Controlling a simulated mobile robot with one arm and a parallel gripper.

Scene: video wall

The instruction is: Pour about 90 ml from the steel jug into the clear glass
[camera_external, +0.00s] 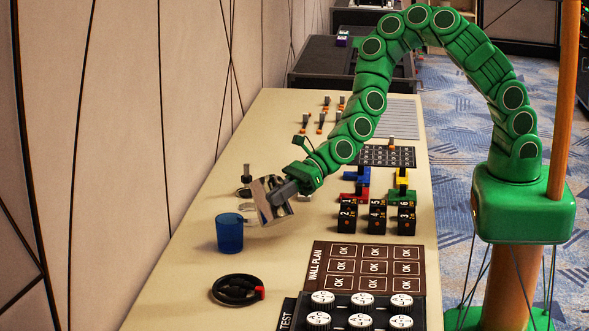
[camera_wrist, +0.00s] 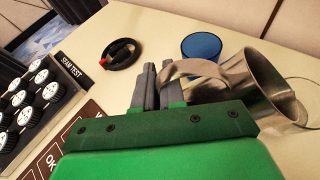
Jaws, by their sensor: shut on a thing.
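The steel jug (camera_external: 266,206) is held above the table, tilted. It also shows in the wrist view (camera_wrist: 237,88), its mouth toward the right. My gripper (camera_external: 284,194) is shut on the jug's handle, and the grey fingers also show in the wrist view (camera_wrist: 158,82). The clear glass (camera_external: 245,207) is faint and mostly hidden behind the jug. A thin curved rim near the jug's mouth in the wrist view (camera_wrist: 303,79) looks like the same glass. I see no stream, and the liquid levels cannot be told.
A blue cup (camera_external: 229,233) stands just left of the jug. A black ring-shaped coil with a red piece (camera_external: 237,290) lies nearer the front. Black numbered blocks (camera_external: 377,218) and the wall plan board (camera_external: 372,266) are to the right. The wall panels border the table's left side.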

